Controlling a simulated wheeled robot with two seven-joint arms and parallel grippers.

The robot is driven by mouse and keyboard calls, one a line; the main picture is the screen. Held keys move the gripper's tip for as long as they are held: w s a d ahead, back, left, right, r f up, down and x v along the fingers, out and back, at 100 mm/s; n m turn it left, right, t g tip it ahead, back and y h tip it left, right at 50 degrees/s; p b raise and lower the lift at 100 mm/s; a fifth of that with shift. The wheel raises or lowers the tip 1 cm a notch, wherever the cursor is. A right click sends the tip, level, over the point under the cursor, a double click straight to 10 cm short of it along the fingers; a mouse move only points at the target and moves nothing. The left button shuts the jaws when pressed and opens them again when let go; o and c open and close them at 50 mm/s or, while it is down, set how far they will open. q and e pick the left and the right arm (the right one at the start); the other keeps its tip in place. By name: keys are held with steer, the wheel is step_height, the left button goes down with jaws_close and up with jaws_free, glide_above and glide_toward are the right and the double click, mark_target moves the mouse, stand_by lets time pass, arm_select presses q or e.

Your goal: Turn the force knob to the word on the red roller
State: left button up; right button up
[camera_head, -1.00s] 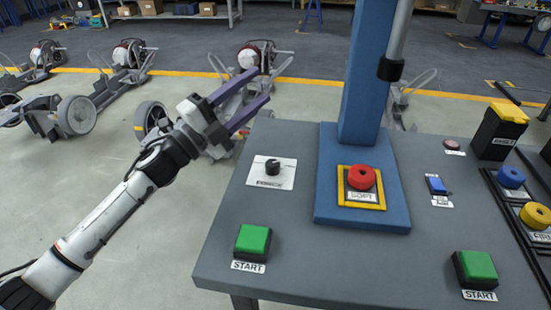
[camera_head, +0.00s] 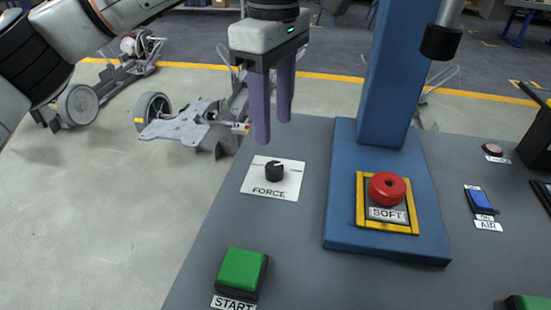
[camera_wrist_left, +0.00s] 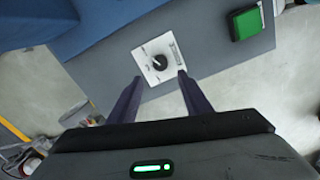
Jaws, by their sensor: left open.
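The black force knob (camera_head: 275,171) stands on a white plate (camera_head: 272,190) marked FORCE on the grey bench; small words sit at either side of the knob. It also shows in the left wrist view (camera_wrist_left: 159,62), ahead of the fingertips. The red roller (camera_head: 387,189) sits in a yellow frame on the blue base, and its label (camera_head: 388,214) reads SOFT. My left gripper (camera_head: 273,132) is open and empty, pointing down above and a little behind the knob, with its purple fingers apart and not touching it. My right gripper is not in view.
A green START button (camera_head: 241,270) lies nearer me on the bench. The blue column (camera_head: 388,75) rises right of the gripper. A blue AIR switch (camera_head: 481,200) and a red button (camera_head: 492,150) are farther right. Grey wheeled chassis (camera_head: 195,128) stand on the floor behind.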

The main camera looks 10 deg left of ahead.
mark_target(274, 165)
arm_select(q)
step_height(274, 165, down, 10)
steer(key=shift+r+b, duration=0.25)
steer(key=shift+b, duration=0.6)
steer(key=c, duration=1.1)
